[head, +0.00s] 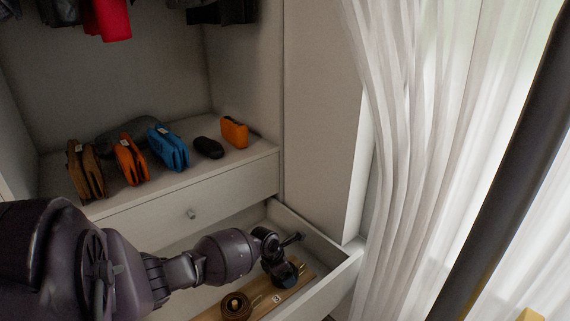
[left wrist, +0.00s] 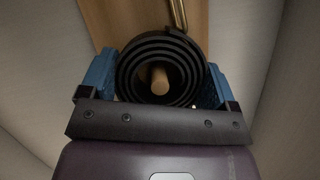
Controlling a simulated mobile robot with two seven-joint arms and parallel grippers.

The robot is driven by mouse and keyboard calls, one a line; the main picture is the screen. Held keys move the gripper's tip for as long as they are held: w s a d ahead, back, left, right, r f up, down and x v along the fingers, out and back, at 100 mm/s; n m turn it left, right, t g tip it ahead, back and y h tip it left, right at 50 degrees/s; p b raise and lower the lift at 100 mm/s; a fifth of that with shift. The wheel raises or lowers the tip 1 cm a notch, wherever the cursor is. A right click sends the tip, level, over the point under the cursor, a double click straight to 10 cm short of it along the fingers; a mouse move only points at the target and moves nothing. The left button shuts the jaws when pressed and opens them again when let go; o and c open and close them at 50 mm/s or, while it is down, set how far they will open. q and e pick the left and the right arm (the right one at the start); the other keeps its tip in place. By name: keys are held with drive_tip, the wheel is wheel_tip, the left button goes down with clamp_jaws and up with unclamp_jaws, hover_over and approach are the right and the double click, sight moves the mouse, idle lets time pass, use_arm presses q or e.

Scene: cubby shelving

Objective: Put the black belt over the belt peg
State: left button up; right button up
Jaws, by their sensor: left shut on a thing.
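The black belt (left wrist: 135,76) is a tight coil between the two blue fingers of my left gripper (left wrist: 161,74), which is shut on it. In the head view my left gripper (head: 284,268) is low over the wooden board (head: 208,314) in the open drawer, and the black belt (head: 289,275) shows only as a small dark shape. A round peg (left wrist: 160,79) shows through the coil's centre in the left wrist view. I cannot tell how far the coil is down around it. My right gripper is not in view.
A brown coiled belt (head: 235,306) sits on the board, left of the gripper. The open drawer (head: 318,280) has raised walls close around. Several wallets and pouches stand on the shelf (head: 205,178) above. A white curtain (head: 415,160) hangs to the right.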

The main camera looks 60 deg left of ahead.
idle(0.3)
use_arm(q)
drive_tip(key=o, duration=0.8)
drive_tip(key=shift+o, duration=0.2)
drive_tip(key=shift+r+p, duration=0.3)
drive_tip(key=shift+r, duration=0.15)
drive_tip(key=p+v, duration=0.5)
drive_tip(key=v, duration=0.4)
drive_tip(key=shift+w, duration=0.1)
drive_tip(key=shift+r, duration=0.3)
drive_tip(key=shift+s, duration=0.45)
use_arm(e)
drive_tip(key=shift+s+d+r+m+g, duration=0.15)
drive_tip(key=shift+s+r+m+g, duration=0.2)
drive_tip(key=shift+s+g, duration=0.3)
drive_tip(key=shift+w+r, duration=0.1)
